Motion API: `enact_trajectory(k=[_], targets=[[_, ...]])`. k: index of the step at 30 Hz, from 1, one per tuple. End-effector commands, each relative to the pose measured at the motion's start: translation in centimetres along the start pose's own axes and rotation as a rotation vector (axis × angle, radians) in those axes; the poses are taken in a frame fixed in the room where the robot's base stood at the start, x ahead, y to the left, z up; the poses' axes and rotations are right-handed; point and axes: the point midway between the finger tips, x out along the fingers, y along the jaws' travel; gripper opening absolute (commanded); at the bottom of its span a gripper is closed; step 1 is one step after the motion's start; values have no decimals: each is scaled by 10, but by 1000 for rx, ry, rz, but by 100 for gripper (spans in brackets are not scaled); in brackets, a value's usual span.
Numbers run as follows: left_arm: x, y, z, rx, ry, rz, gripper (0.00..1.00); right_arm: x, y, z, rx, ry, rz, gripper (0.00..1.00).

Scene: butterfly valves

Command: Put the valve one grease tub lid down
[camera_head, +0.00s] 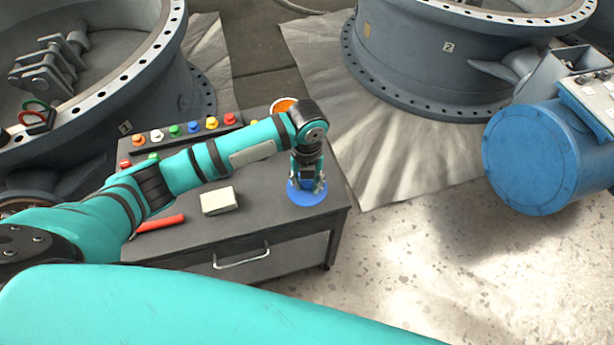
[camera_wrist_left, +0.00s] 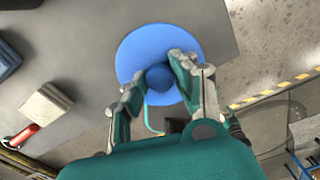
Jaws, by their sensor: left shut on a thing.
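The blue lid (camera_head: 306,196) is a round disc with a knob, low over or on the cart top near its right front corner. My left gripper (camera_head: 306,184) points down at it. In the left wrist view the gripper (camera_wrist_left: 160,88) has its fingers on either side of the knob of the lid (camera_wrist_left: 145,45), shut on it. Whether the lid touches the cart top cannot be told. An open round tub with orange contents (camera_head: 283,104) stands at the back of the cart, partly hidden by my left arm. My right gripper is not in view.
The grey cart top (camera_head: 262,217) also holds a pale block (camera_head: 218,201), a red-handled tool (camera_head: 160,223) and a row of coloured knobs (camera_head: 192,127). Large grey valves stand behind (camera_head: 430,55). A blue cylinder (camera_head: 535,155) is at right.

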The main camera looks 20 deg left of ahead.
Motion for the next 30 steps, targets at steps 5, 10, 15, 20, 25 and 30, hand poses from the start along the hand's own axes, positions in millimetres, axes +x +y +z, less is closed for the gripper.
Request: enact_trajectory(k=[5, 10, 15, 20, 25, 30], targets=[[2, -2, 26, -2, 1, -1, 10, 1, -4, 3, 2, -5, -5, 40], [5, -2, 40, -2, 1, -1, 10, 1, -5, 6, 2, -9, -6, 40], [32, -1, 38, -1, 3, 0, 10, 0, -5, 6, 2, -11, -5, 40], [39, -1, 38, 1, 0, 0, 10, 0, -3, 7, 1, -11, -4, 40], [39, -1, 38, 1, 0, 0, 10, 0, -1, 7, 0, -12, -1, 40], [41, -1, 38, 1, 0, 0, 34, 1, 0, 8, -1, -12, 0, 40]])
